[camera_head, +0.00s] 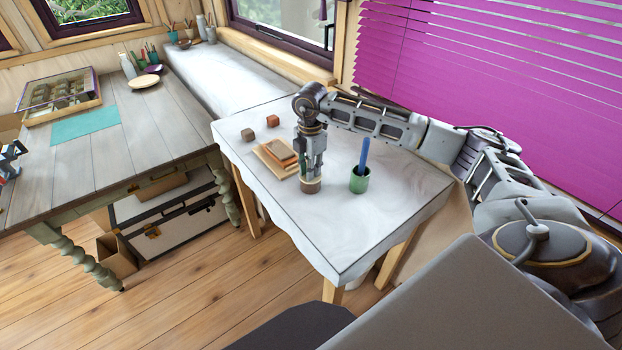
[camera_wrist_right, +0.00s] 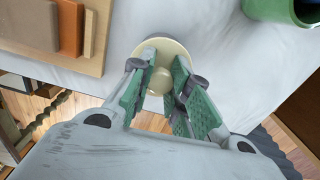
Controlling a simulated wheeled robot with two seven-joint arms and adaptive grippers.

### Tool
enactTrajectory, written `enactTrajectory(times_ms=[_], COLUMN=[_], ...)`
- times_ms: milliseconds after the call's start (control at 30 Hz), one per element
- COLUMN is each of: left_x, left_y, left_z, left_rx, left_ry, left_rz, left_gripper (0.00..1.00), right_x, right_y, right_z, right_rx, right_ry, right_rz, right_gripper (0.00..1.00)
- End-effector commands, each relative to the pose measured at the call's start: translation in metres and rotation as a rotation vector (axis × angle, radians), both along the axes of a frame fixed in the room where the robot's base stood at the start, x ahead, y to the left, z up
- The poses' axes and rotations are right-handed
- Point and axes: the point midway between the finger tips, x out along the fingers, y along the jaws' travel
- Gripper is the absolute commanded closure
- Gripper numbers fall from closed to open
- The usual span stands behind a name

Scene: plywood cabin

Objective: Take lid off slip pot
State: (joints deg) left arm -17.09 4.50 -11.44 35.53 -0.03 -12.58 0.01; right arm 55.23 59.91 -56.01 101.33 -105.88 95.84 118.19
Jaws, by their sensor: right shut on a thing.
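The slip pot (camera_head: 312,186) is a small brown pot standing near the front middle of the white table. My right gripper (camera_head: 312,172) points straight down over it. In the right wrist view the round cream lid (camera_wrist_right: 151,48) shows below the fingers. My right gripper (camera_wrist_right: 162,92) is shut on the lid's round knob (camera_wrist_right: 161,80), with a green-padded finger on each side. The lid looks seated on the pot, but I cannot see whether there is a gap. A small part of my left gripper (camera_head: 11,158) shows at the left edge; its jaws are unclear.
A green cup (camera_head: 359,181) with a blue tool (camera_head: 364,152) stands close right of the pot. Boards with orange-brown slabs (camera_head: 279,151) lie close left. The white table (camera_head: 350,245) is clear in front.

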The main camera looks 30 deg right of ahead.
Motion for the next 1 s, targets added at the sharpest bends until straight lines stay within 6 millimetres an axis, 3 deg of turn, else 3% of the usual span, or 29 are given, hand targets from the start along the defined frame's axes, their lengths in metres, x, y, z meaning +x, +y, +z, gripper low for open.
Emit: enactTrajectory(times_ms=[33, 500, 1000], left_x=[0.0, 0.0, 0.0], left_y=[0.001, 0.011, 0.006], left_z=[0.0, 0.006, 0.012], left_rx=[0.001, 0.012, 0.006], left_ry=[0.0, 0.0, 0.0], left_rz=[-0.001, -0.003, 0.0], left_gripper=[0.6, 0.6, 0.6], right_x=[-0.003, -0.003, -0.001], right_y=[0.001, 0.0, 0.0], right_z=[-0.006, 0.006, 0.017], right_rx=[-0.002, -0.001, -0.001], right_ry=[0.015, 0.01, 0.005], right_rz=[0.002, 0.002, 0.001], right_gripper=[0.97, 0.97, 0.97])
